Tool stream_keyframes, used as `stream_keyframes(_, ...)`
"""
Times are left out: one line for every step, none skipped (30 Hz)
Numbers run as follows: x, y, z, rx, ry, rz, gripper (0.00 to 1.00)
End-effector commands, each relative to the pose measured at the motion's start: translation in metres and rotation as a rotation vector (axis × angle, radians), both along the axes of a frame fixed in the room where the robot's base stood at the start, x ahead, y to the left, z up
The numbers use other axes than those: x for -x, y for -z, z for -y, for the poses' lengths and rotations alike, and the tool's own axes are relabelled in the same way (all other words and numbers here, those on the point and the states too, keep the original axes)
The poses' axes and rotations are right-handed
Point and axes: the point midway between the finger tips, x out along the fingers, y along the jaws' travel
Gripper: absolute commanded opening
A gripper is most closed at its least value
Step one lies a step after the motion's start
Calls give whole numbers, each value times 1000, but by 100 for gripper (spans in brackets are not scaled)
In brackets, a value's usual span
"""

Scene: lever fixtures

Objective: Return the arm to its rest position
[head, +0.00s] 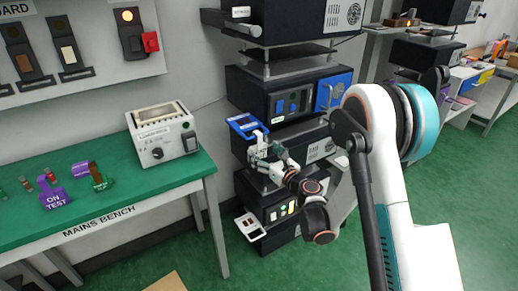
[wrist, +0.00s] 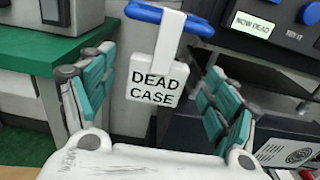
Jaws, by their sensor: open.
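My arm (head: 385,150) reaches forward from the right of the head view and bends down toward a stack of dark equipment. My gripper (head: 260,148) is in front of the stack, near a blue part (head: 243,125). In the wrist view its two teal-padded fingers stand wide apart, with nothing gripped. A white tag reading "DEAD CASE" (wrist: 156,82) hangs from a blue handle (wrist: 170,18) and shows between the fingers. I cannot tell how far the fingers are from it.
A small display reading "NOW DEAD" (wrist: 253,23) is at the wrist view's upper right. A green-topped bench (head: 100,205) carries a white instrument (head: 162,134) left of the stack. More shelving (head: 425,55) stands behind my arm. Green floor is open at lower right.

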Motion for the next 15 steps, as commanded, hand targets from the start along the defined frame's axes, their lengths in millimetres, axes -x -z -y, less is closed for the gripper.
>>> stream_keyframes(6,0,5,0,1,0,80)
stream_keyframes(9,0,7,0,1,0,80)
stream_keyframes(13,0,10,0,1,0,80)
stream_keyframes(15,0,11,0,0,0,80)
stream_keyframes(17,0,12,0,0,0,80)
stream_keyframes(19,-1,14,-4,2,-1,80)
stream_keyframes(20,-3,15,-9,5,-4,80)
stream_keyframes(20,-6,17,-20,11,-8,80)
stream_keyframes(20,-13,21,-42,23,-15,80)
stream_keyframes(19,-20,24,-64,35,-23,80)
stream_keyframes(17,-28,28,-94,50,-34,80)
stream_keyframes(16,-41,35,-142,75,-51,80)
stream_keyframes(14,-51,41,-184,97,-66,80)
stream_keyframes(13,-63,47,-230,120,-83,80)
stream_keyframes(12,-78,57,-297,153,-106,80)
